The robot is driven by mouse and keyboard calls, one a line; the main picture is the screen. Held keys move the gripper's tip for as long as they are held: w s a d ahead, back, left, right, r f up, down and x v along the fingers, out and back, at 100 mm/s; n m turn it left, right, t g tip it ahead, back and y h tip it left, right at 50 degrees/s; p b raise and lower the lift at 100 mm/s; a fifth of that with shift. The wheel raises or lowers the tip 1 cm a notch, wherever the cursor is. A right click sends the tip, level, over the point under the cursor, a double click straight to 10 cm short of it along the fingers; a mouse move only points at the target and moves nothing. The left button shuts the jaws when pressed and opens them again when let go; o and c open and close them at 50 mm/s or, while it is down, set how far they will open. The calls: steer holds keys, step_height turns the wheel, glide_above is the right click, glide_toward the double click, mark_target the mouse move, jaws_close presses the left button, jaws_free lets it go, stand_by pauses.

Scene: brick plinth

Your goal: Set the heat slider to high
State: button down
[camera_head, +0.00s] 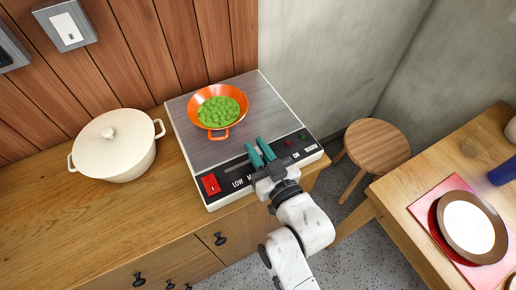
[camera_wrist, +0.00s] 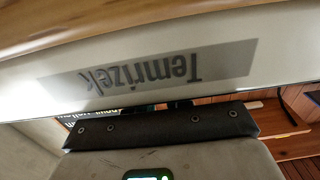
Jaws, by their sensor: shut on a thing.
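The hot plate (camera_head: 190,147) stands on the wooden counter with its black control panel facing me. The heat slider's slot (camera_head: 236,164) runs along the panel, with LOW at its left end and the start of an M label further right. My gripper (camera_head: 260,152), with teal fingers, is at the panel, right of the visible slot, and shut on the slider's knob. The knob is hidden by the fingers, as are the labels under them. In the wrist view the hot plate's pale front with an upside-down name label (camera_wrist: 150,72) fills the upper part; the fingers are mostly hidden.
An orange pan (camera_head: 222,133) of green food sits on the hot plate. A red switch (camera_head: 210,184) is left of the slot; ON and WARM lamps (camera_head: 302,135) are right. A cream pot (camera_head: 113,146) stands left. A stool (camera_head: 377,145) and table (camera_head: 400,187) are right.

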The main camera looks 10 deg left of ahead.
steer(key=c, duration=1.1)
jaws_free()
steer(key=shift+w+d, duration=0.15)
steer(key=shift+d, duration=0.15)
steer(key=shift+s+d, duration=0.25)
steer(key=shift+s, duration=0.25)
steer(key=shift+b+v, duration=0.95)
steer(key=shift+v, duration=3.9)
steer(key=shift+w, duration=0.1)
